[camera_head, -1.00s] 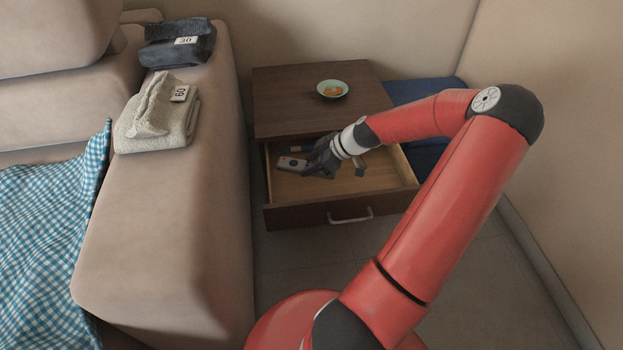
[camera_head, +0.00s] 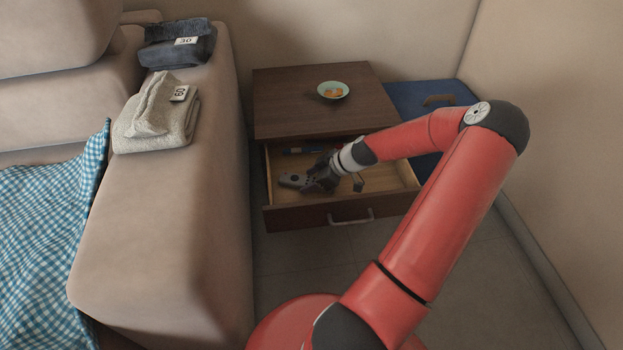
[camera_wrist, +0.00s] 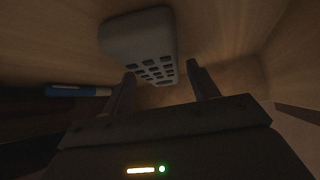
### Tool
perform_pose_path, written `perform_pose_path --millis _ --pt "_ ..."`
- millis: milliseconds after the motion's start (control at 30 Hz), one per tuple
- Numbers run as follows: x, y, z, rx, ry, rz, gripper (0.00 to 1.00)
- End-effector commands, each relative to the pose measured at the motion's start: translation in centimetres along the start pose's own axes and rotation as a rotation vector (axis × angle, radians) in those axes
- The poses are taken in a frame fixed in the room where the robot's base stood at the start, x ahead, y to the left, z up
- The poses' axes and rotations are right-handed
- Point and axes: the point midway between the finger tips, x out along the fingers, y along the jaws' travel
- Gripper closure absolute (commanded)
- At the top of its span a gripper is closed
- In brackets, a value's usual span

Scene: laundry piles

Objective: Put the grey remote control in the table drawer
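The grey remote control (camera_head: 291,181) is inside the open table drawer (camera_head: 296,217), near its left side. In the wrist view the remote (camera_wrist: 138,35) shows its rows of dark buttons. Its near end lies between my two fingers, with a gap to the right finger. My gripper (camera_head: 310,183) is down inside the drawer at the remote's near end. In the wrist view my gripper (camera_wrist: 160,72) has its fingers apart. Whether the remote rests fully flat on the drawer floor is hard to tell.
A blue pen-like item (camera_head: 300,150) lies at the back of the drawer; it also shows in the wrist view (camera_wrist: 78,90). A bowl (camera_head: 333,90) stands on the table top (camera_head: 280,100). The sofa arm (camera_head: 190,220) is close on the left.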

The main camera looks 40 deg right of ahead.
Motion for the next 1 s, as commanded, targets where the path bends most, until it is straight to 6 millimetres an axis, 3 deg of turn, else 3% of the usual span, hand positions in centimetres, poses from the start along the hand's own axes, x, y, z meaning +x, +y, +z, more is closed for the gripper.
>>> perform_pose_path --millis 367,467,800,1000 --pt "-0.4 0.0 -0.2 0.000 0.000 0.001 0.37" --pt "-1.6 0.1 -0.1 0.001 0.000 0.003 0.37" --pt "-8.8 0.1 -0.2 0.001 -0.001 0.004 0.37" --pt "-11.5 0.1 -0.1 0.000 -0.001 0.002 0.37"
